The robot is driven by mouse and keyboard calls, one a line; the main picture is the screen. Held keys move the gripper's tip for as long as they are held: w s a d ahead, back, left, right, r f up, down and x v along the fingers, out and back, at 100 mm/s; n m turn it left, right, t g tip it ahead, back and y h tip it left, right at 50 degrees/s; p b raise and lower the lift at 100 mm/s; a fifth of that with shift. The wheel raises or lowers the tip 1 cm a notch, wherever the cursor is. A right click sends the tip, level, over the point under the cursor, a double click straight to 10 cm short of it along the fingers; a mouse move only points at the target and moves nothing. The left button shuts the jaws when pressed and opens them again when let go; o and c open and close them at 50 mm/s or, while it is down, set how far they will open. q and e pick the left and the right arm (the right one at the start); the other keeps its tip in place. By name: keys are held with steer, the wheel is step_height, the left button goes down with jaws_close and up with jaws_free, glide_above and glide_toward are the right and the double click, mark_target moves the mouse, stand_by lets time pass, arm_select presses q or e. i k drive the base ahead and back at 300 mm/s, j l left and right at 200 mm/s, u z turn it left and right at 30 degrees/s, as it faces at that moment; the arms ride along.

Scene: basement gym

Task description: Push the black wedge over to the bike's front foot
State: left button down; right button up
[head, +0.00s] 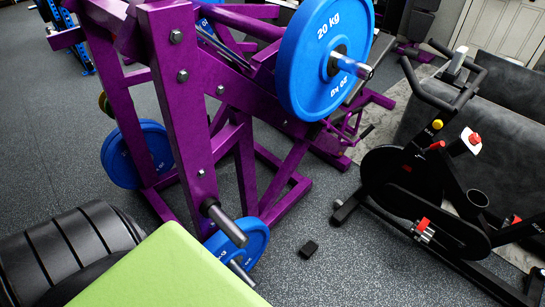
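The small black wedge (309,249) lies on the grey speckled floor, right of the low blue plate and apart from it. The exercise bike (410,185) stands at the right. Its front foot (347,208) is a short black bar on the floor, up and to the right of the wedge, with a gap of bare floor between them. Neither of my grippers is in view.
A purple weight machine (183,95) with blue plates (322,55) fills the middle; a low blue plate (240,245) and its peg stick out near the wedge. A green padded surface (165,272) and black ribbed object (65,250) block the lower left. Floor around the wedge is clear.

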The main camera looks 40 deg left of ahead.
mark_target(308, 250)
steer(key=u, duration=0.75)
